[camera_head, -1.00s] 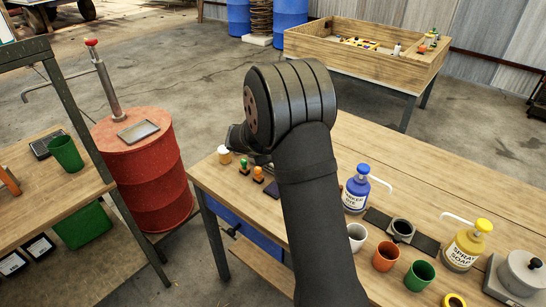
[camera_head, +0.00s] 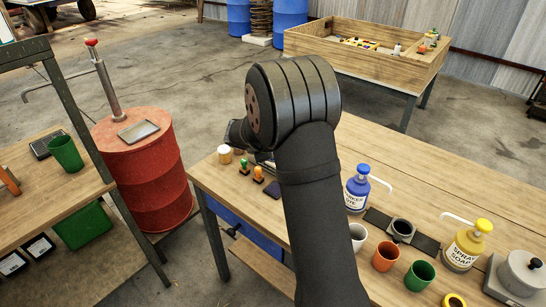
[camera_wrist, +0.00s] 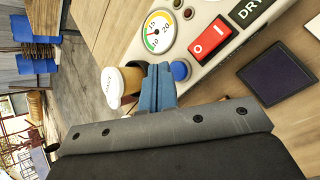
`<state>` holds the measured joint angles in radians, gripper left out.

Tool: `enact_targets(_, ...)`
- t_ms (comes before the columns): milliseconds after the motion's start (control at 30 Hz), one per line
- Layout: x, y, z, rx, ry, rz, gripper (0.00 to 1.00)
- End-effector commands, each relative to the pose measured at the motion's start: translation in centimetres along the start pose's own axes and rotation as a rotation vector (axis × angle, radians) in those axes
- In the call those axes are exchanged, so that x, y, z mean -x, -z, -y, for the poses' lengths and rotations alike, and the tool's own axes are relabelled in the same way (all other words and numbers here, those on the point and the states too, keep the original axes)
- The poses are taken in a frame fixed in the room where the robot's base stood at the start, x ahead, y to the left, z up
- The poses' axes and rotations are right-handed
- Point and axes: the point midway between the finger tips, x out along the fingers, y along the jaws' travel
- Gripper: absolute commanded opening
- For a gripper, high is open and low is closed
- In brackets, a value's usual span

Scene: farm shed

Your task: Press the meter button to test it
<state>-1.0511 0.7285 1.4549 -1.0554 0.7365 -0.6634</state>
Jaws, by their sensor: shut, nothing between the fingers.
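The meter (camera_wrist: 205,45) is a pale box lying on the bench, in the upper middle of the wrist view. It has a round dial gauge (camera_wrist: 160,31), a red rocker switch (camera_wrist: 211,40), a "DRY" label and a round blue button (camera_wrist: 180,70). My gripper (camera_wrist: 159,70) is shut and empty. Its blue fingertips are right beside the blue button in the wrist view; I cannot tell whether they touch it. In the head view my arm hides most of the meter and the fingertips.
A lidded tan jar (camera_wrist: 130,80) stands close beside the fingers. Two stamps, green-topped (camera_head: 244,165) and orange-topped (camera_head: 258,172), and a dark pad (camera_wrist: 280,72) are near the meter. Bottles and cups, including a blue bottle (camera_head: 357,190), stand right of my arm. Bench wood farther back is clear.

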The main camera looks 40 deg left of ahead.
Motion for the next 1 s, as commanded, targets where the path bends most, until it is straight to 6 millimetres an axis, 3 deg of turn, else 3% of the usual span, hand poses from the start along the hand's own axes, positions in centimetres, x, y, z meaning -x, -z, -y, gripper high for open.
enact_targets(600, 3.2, -2.4, -2.4, -0.001, -0.002, 0.0, 0.0)
enact_targets(1000, 3.5, -2.5, -2.5, 0.0, 0.0, 0.0, 0.0)
